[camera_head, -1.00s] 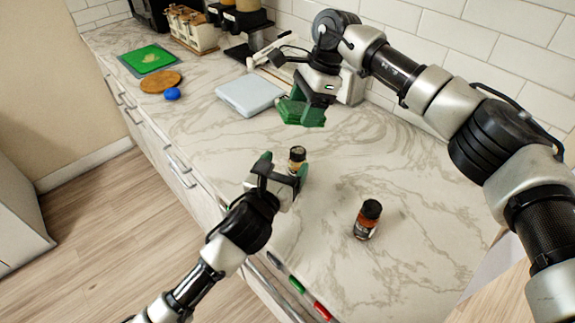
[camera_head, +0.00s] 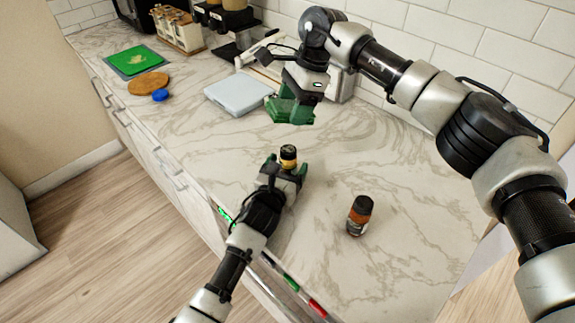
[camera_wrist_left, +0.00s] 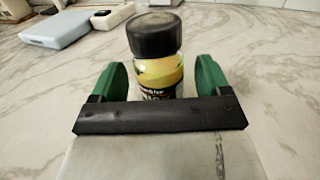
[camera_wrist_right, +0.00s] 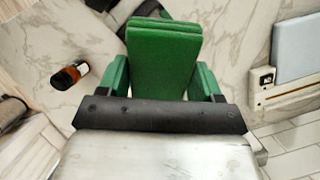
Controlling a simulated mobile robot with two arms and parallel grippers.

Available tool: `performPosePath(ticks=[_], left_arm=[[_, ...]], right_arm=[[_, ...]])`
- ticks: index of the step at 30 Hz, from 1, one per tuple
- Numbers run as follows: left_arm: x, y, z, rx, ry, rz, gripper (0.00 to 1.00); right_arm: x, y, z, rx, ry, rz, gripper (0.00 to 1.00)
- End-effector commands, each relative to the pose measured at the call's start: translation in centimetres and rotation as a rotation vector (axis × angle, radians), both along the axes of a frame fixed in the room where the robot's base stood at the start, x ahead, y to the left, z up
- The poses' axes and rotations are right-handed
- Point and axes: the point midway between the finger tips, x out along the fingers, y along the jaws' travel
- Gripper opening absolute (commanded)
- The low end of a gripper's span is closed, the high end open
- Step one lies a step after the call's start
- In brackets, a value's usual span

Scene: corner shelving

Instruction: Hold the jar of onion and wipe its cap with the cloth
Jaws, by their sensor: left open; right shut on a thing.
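A small jar with a black cap and yellow label (camera_head: 288,153) stands upright on the marble counter; its label text is too small to read fully. My left gripper (camera_head: 285,167) is open low at the counter, its green fingers on either side of the jar. In the left wrist view the jar (camera_wrist_left: 156,62) stands between the fingers, with gaps showing on both sides; its base is hidden by the gripper. My right gripper (camera_head: 291,108) is up above the counter, behind the jar, shut on a green folded cloth (camera_wrist_right: 163,55).
A second jar with a black cap and orange-brown contents (camera_head: 360,216) stands to the right. A pale scale-like slab (camera_head: 238,93), blue item (camera_head: 160,95), round wooden board (camera_head: 149,83) and green board (camera_head: 137,60) lie farther back. The counter between the jars is clear.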

Motion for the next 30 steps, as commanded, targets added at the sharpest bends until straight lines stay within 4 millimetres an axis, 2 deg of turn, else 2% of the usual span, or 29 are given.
performPosePath(ticks=[9,18,20,21,29,30], left_arm=[[0.25,-0.11,0.03,0.0,0.0,0.0,0.77],[0.23,-0.1,0.03,0.0,0.0,0.0,0.31],[0.23,-0.1,0.03,0.0,0.0,0.0,0.22],[0.23,-0.1,0.04,0.0,0.0,0.0,0.21],[0.23,-0.1,0.05,0.0,-0.001,0.0,0.21],[0.23,-0.1,0.05,0.0,-0.001,0.0,0.52]], right_arm=[[0.0,0.01,0.03,0.0,0.0,0.0,0.43],[0.0,0.01,0.03,0.0,0.0,0.0,0.43],[0.0,0.01,0.03,0.0,0.0,0.0,0.43],[0.0,0.01,0.03,0.0,0.0,0.0,0.43],[0.0,0.01,0.03,0.0,0.0,0.0,0.43],[0.0,0.01,0.03,0.0,0.0,0.0,0.43]])
